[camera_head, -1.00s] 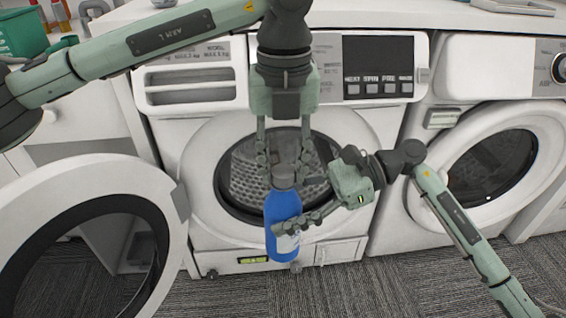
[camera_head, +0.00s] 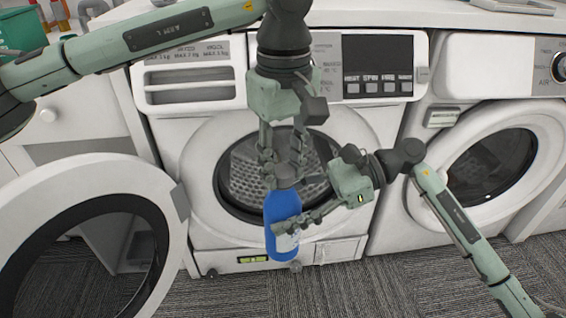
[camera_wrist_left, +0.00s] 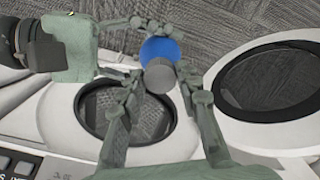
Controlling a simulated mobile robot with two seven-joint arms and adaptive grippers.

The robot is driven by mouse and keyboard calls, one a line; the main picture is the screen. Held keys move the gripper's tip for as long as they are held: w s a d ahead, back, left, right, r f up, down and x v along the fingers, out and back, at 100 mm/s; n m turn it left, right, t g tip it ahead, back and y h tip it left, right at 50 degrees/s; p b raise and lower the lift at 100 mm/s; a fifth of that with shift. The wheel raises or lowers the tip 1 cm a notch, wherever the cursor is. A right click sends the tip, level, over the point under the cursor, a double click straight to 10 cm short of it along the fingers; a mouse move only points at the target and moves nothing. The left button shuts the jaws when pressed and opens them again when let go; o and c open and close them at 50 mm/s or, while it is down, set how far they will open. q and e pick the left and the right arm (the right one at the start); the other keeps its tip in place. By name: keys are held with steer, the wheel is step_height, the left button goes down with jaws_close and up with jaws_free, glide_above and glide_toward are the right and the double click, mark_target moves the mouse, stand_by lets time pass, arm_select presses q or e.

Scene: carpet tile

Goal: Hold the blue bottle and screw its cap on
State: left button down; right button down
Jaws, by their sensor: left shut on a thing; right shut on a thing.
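The blue bottle (camera_head: 281,208) stands roughly upright in front of the middle washing machine, with a pale label low on its side. My right gripper (camera_head: 284,228) is shut on its body from the right. The grey cap (camera_head: 285,183) is at the top of the bottle. My left gripper (camera_head: 284,176) points down from above and is shut on the cap. In the left wrist view the round grey cap (camera_wrist_left: 159,76) lies between my left fingertips, in front of the blue bottle (camera_wrist_left: 160,47). Whether the cap is seated on the neck is hidden.
The middle washing machine (camera_head: 190,210) is close behind the bottle. Its open round door (camera_head: 165,215) reaches out at left. Another machine with a round door (camera_head: 535,110) stands at right. A green container (camera_head: 20,30) is on the counter at upper left. Dark carpet (camera_head: 330,290) lies below.

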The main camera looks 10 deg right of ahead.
arm_select(q)
steer(key=m, duration=0.4)
steer(key=shift+m, duration=0.3)
steer(key=c, duration=1)
jaws_free()
step_height(320, 180, up, 12)
